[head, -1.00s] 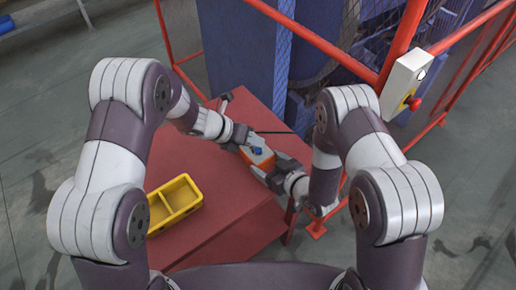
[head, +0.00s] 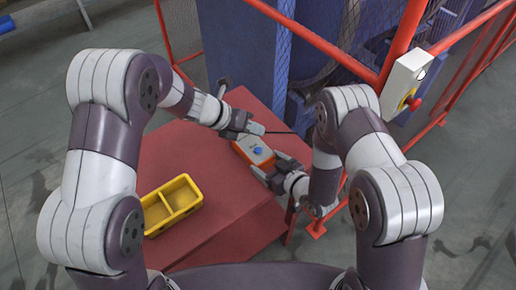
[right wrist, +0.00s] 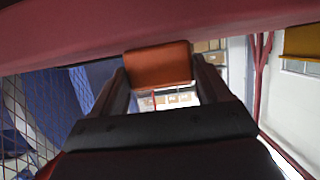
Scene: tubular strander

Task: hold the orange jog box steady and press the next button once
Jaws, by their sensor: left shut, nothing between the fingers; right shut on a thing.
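The orange jog box (head: 243,150) is above the red table, with a blue round button (head: 258,151) on its pale upper face. Its lower right end is in my right gripper (head: 268,171), which is shut on it. In the right wrist view the orange box (right wrist: 158,65) sits between the two dark fingers. My left gripper (head: 256,128) is shut and empty, at the far end of the box, beyond the blue button. I cannot tell whether it touches the box. Lettering on the face is too small to read.
A yellow two-part bin (head: 171,206) stands on the red table (head: 225,215), left of the box. A dark cable or rod (head: 284,132) runs right from the far end of the box. Red fence posts and a grey control box (head: 403,85) stand behind and right.

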